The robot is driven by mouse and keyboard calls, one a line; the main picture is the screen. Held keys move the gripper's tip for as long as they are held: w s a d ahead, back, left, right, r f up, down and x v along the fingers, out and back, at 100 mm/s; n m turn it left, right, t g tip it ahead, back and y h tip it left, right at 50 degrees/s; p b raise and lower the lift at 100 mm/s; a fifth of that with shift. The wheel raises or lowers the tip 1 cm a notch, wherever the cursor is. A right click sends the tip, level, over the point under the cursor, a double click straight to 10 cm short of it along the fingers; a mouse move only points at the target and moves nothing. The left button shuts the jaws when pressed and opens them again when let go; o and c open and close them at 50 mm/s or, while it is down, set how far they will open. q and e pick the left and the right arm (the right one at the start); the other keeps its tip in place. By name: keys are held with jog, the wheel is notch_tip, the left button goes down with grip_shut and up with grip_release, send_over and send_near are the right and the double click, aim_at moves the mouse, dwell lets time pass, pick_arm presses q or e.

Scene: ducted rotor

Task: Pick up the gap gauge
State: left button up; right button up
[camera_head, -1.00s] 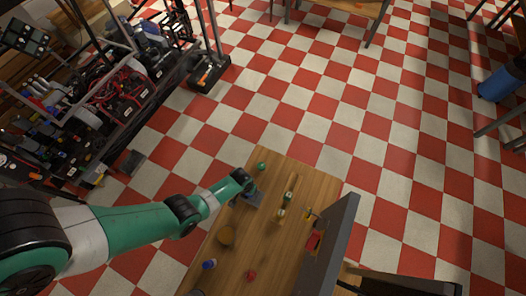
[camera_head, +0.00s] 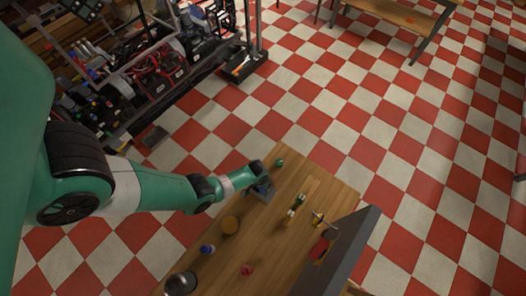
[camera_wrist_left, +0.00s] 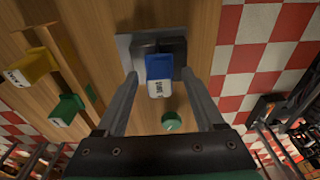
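I cannot tell for certain which piece is the gap gauge. A blue block with a white label (camera_wrist_left: 159,66) stands on a grey plate (camera_wrist_left: 126,47) in the left wrist view; the label is not clearly legible. My left gripper (camera_wrist_left: 158,78) is open, one finger on each side of the blue block, with gaps showing between. In the head view my left gripper (camera_head: 263,178) is over the table's far left part, covering much of the plate (camera_head: 267,195). My right gripper is not in view.
A green round piece (camera_wrist_left: 171,122) lies near the plate. A wooden strip (camera_head: 312,186) carries green and yellow labelled blocks. An amber disc (camera_head: 230,225), blue-capped piece (camera_head: 207,249), red piece (camera_head: 247,269) and dark cylinder (camera_head: 181,284) are nearer. A grey panel (camera_head: 350,250) stands at right.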

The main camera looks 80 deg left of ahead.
pick_arm(q)
grip_shut()
jog(key=shift+r, duration=0.1)
dwell(0.3)
